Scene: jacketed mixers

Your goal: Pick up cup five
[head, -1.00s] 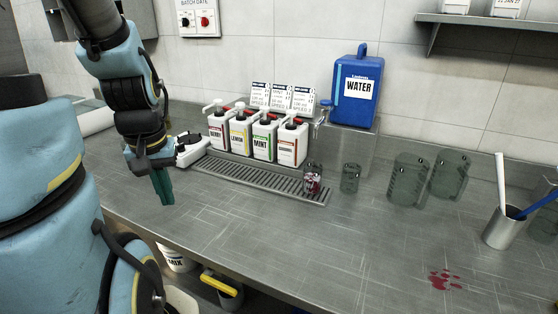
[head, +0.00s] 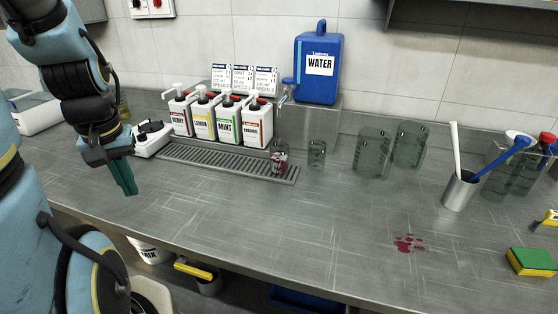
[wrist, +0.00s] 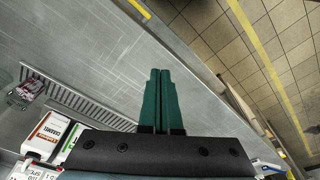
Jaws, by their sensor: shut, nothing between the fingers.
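No cup shows a readable "five". A small clear cup (head: 280,158) with dark red contents or marking stands at the right end of the drip tray. It also shows at the left of the wrist view (wrist: 27,88). A second small clear cup (head: 317,153) stands just right of the tray and looks empty. My gripper (head: 124,178) has green fingers pressed together, pointing down, over the counter's left part, well left of both cups. The fingers show side by side in the wrist view (wrist: 161,100), with nothing between them.
Syrup pump bottles (head: 228,122) stand behind the drip tray (head: 220,164). A blue water container (head: 318,68) is behind. Clear jugs (head: 373,152), a metal holder with utensils (head: 459,192) and a sponge (head: 530,261) are rightward. A red spill (head: 408,243) marks the otherwise clear front counter.

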